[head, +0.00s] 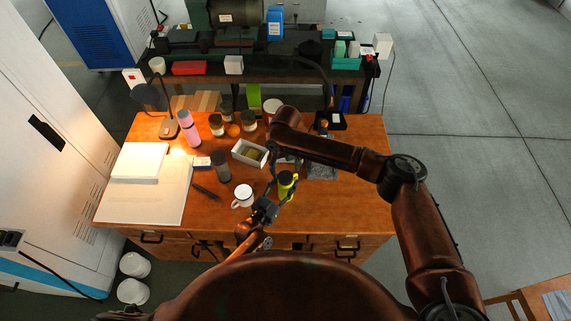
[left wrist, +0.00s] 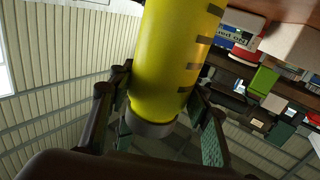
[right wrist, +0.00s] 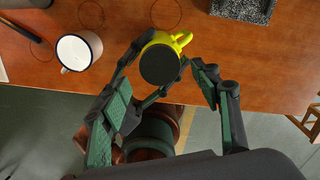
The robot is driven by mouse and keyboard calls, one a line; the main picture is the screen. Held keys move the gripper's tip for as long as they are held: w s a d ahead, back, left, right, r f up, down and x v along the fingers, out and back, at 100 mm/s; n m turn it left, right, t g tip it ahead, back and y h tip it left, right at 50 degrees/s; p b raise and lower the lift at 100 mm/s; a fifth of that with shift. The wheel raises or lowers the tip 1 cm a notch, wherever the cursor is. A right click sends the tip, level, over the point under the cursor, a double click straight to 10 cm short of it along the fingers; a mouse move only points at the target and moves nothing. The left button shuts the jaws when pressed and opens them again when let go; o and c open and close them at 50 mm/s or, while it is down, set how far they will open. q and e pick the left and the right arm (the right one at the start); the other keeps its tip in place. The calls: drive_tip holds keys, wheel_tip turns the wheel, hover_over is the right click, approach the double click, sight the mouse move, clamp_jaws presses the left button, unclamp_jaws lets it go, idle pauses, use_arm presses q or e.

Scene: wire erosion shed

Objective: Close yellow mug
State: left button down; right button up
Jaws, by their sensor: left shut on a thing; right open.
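The yellow mug (head: 286,186) is near the front middle of the wooden desk. In the left wrist view it (left wrist: 170,60) is upside-down in the picture, with a grey end, between my left gripper's fingers (left wrist: 160,98). My left gripper is shut on it. In the right wrist view the mug (right wrist: 178,42) shows its yellow handle and a dark round top (right wrist: 160,64). I cannot tell whether that top is a lid or the opening. My right gripper (right wrist: 165,88) is open above the mug, one finger on either side, and holds nothing visible.
A white mug (head: 243,195) stands left of the yellow mug. A grey tumbler (head: 221,166), a pink bottle (head: 189,128) and an open white box (head: 249,153) stand farther back. A dark speckled block (right wrist: 242,8) lies behind right. The desk's front right is clear.

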sight(286, 176)
drive_tip(key=shift+f, duration=2.35)
drive_tip(key=shift+c, duration=0.3)
